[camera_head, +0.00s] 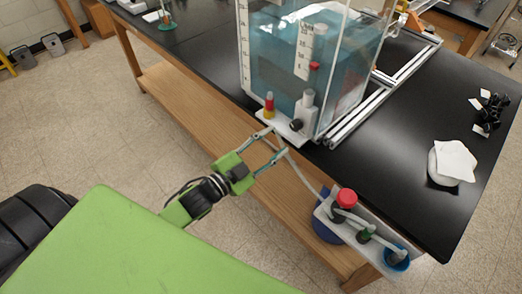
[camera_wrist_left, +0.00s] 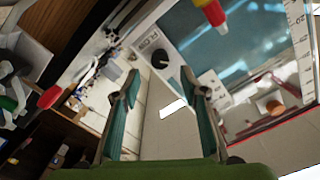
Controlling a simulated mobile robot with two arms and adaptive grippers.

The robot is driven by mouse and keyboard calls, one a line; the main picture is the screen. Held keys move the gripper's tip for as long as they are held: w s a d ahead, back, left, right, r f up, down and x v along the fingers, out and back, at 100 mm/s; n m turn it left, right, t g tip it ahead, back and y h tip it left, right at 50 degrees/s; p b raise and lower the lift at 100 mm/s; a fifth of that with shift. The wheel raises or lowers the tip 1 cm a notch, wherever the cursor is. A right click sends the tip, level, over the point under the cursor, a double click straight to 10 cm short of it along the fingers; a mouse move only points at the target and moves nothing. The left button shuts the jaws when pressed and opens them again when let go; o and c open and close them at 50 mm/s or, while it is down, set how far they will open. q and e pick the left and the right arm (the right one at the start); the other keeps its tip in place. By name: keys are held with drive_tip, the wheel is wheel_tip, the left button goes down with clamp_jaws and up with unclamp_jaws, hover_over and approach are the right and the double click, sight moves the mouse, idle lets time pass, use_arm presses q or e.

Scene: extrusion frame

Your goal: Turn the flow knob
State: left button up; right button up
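The flow knob (camera_head: 296,124) is a small black knob on a white base plate at the front of a clear water tank (camera_head: 345,65). In the left wrist view the black knob (camera_wrist_left: 160,59) sits beside lettering that looks like "FLOW", ahead of and between the fingertips. My left gripper (camera_head: 277,142) is open and empty, just in front of the plate and apart from the knob. Its two teal-padded fingers also show in the left wrist view (camera_wrist_left: 162,78). My right gripper is not in view.
A red and yellow fitting (camera_head: 269,105) stands left of the knob. A shelf with a red knob (camera_head: 346,197) and hoses hangs at the table's front edge to the right. A white cloth (camera_head: 455,160) and black parts (camera_head: 490,110) lie on the black tabletop (camera_head: 400,170).

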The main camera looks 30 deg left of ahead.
use_arm(q)
drive_tip(key=shift+v, duration=2.35)
idle(5.7)
